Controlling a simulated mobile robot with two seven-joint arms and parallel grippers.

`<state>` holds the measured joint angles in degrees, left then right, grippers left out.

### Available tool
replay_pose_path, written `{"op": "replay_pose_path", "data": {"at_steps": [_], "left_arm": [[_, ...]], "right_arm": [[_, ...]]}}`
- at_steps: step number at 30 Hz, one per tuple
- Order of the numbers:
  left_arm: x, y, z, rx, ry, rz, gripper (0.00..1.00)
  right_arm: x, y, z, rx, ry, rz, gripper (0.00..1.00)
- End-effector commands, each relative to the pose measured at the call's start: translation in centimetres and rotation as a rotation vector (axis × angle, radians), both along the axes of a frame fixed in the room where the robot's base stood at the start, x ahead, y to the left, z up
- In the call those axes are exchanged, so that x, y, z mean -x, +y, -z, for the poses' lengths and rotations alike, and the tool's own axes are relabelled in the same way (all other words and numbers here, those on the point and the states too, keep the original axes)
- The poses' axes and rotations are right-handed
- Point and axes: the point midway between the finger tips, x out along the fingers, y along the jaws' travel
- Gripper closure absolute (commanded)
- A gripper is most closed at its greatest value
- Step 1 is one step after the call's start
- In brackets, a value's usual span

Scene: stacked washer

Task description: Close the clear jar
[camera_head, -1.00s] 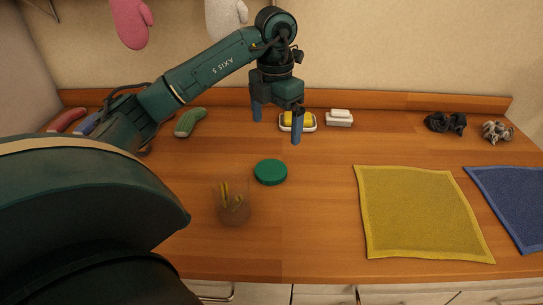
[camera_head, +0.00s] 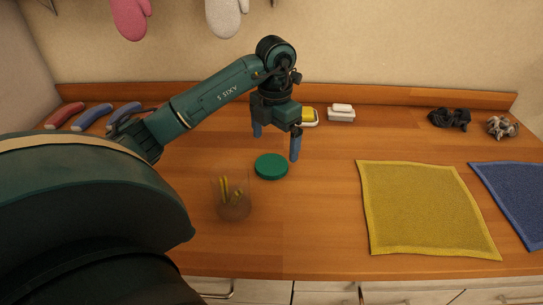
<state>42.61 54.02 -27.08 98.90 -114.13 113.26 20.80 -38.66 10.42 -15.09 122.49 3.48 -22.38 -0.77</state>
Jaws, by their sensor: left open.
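The clear jar (camera_head: 233,207) stands open on the wooden counter with several yellow-green pieces inside. A round green lid (camera_head: 271,167) lies flat on the counter, just behind and to the right of the jar, apart from it. My left gripper (camera_head: 276,147) is open and empty, its blue fingers pointing down and spread, above and close behind the lid. I cannot tell its exact height over the counter. My right gripper is not in view.
A yellow cloth (camera_head: 420,207) lies to the right, with a blue cloth (camera_head: 515,190) beyond it. A soap dish with a yellow sponge (camera_head: 308,116), a white soap dish (camera_head: 341,113) and dark scrunchies (camera_head: 449,118) sit along the back. Red and blue-handled items (camera_head: 92,117) lie at the back left.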

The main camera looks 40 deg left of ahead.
Motion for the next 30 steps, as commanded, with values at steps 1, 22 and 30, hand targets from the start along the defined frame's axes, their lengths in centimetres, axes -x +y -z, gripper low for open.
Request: {"op": "replay_pose_path", "data": {"at_steps": [1, 22, 30], "left_arm": [[0.0, 0.0, 0.4, 0.000, 0.001, 0.000, 0.02], [0.4, 0.2, 5.1, 0.002, 0.003, 0.000, 0.02], [0.3, 0.2, 5.8, 0.000, -0.001, 0.001, 0.02]], "right_arm": [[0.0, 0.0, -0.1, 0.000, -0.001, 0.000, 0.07], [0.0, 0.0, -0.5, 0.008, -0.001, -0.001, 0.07], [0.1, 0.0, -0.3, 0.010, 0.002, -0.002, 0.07]]}}
